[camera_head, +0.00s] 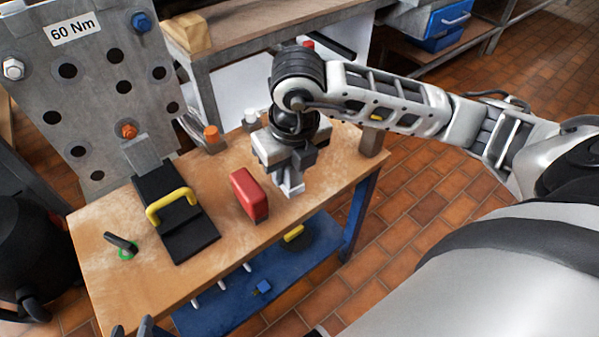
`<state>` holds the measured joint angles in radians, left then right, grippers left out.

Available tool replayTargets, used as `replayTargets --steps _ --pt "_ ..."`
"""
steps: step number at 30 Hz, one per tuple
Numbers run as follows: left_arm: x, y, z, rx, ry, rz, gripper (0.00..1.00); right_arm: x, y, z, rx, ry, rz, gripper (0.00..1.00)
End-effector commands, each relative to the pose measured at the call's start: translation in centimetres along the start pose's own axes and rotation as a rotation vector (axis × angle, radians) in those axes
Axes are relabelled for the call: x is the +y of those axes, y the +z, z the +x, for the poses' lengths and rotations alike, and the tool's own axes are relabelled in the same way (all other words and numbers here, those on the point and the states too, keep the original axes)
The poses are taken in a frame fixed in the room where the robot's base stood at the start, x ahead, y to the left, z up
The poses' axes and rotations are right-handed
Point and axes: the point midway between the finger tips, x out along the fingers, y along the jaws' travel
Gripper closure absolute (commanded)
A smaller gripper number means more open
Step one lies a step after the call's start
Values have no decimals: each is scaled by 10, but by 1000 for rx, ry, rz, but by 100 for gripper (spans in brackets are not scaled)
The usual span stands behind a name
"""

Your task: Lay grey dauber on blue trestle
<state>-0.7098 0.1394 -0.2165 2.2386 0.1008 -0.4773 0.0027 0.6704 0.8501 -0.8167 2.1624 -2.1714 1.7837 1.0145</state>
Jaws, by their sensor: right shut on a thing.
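My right gripper (287,172) is over the right part of the wooden bench top and is shut on a light grey piece (292,189), which appears to be the grey dauber. The fingers hide most of it, and I cannot tell whether it touches the bench. The bench has a blue leg and a blue lower shelf (225,308). A small blue piece (262,288) lies on that shelf; I cannot tell which blue part is the trestle. Dark fingertips of my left gripper (132,331) show at the bottom edge, apart, with nothing visible between them.
A red block (249,195) stands left of my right gripper. A black tray with a yellow handle (171,205), a green-ringed black tool (121,246) and an orange-capped pot (212,138) are on the bench top (110,290). A grey flange plate (95,75) stands behind.

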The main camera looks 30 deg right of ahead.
Motion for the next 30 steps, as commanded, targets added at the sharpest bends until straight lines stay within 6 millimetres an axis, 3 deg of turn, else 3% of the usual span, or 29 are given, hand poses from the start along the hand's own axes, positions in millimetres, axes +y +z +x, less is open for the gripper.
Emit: replayTargets --steps 2,9,17,24,29,30 --pt "0 0 0 0 0 0 64 -17 12 12 3 -4 6 91" --pt "0 1 2 5 0 2 64 -39 27 55 3 0 1 91" --pt "0 -3 1 17 1 3 64 -48 33 71 1 1 1 91" --pt "1 -4 0 16 2 3 64 -50 30 100 2 1 -1 91" --pt "0 -1 0 11 2 2 64 -49 30 100 1 2 -2 91" --pt "0 -1 1 10 2 2 64 -49 30 100 2 1 -2 63"
